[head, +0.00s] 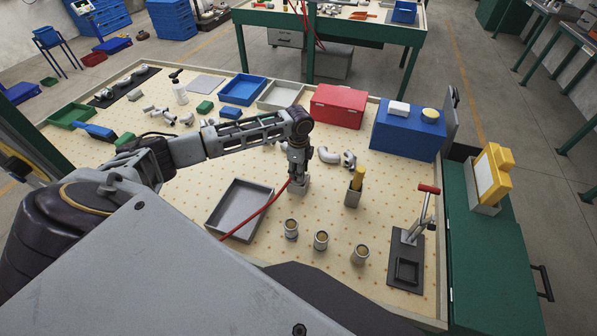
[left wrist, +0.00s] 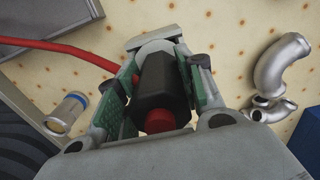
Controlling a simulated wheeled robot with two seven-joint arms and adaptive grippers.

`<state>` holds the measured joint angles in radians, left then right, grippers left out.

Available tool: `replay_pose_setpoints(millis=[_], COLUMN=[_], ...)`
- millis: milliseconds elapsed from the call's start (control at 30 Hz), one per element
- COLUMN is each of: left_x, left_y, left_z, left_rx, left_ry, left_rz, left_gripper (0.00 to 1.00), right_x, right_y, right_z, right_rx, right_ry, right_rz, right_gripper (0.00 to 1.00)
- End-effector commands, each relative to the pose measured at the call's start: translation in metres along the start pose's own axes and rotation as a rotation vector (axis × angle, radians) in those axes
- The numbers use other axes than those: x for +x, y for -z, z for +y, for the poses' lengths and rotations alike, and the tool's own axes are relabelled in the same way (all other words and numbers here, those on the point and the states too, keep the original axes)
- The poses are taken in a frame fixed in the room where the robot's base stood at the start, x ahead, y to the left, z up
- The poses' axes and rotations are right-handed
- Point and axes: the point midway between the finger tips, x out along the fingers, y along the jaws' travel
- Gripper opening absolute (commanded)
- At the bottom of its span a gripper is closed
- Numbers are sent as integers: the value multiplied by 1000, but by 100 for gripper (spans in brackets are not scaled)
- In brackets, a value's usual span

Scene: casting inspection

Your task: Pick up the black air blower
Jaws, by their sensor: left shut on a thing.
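The black air blower (left wrist: 160,92) is a dark cylinder with a red end, seen between the fingers in the left wrist view. A red hose (head: 262,209) runs from the gripper across the grey tray in the head view and also shows in the left wrist view (left wrist: 62,50). My left gripper (head: 298,172) points down over the table, with its green-padded fingers shut on the blower from both sides (left wrist: 160,85). In the head view the fingers mostly hide the blower, and a small grey piece (head: 300,186) shows just below them. I cannot tell whether the blower touches it.
A grey tray (head: 210,216) lies left of the gripper. Several small cups (head: 321,240) stand in front, and a holder with a yellow-handled tool (head: 354,190) stands right. Pipe fittings (head: 332,155), a red box (head: 338,106) and a blue box (head: 408,135) lie behind.

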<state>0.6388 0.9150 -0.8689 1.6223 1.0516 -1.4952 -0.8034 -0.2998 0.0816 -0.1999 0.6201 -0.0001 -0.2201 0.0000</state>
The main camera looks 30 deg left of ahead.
Motion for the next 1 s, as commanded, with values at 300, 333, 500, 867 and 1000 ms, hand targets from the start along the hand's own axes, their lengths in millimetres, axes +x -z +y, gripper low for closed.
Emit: replay_pose_setpoints(millis=[300, 333, 500, 867, 1000], left_x=[0, -1, -5, -44, -65], left_y=[0, 0, 0, 0, 0], left_z=[0, 0, 0, -1, -1], left_rx=[0, 0, 0, 0, -1], left_ry=[1, 1, 1, 3, 3], left_rz=[0, 0, 1, 1, 1], left_gripper=[7, 7, 7, 7, 7], right_x=[0, 0, 0, 4, 5], right_y=[0, 0, 0, 0, 0], right_z=[-1, -2, -3, -3, -3], right_rx=[1, 1, 1, 1, 1], right_ry=[1, 2, 3, 3, 3], right_rz=[0, 0, 0, 0, 0], right_gripper=[40, 40, 40, 40, 40])
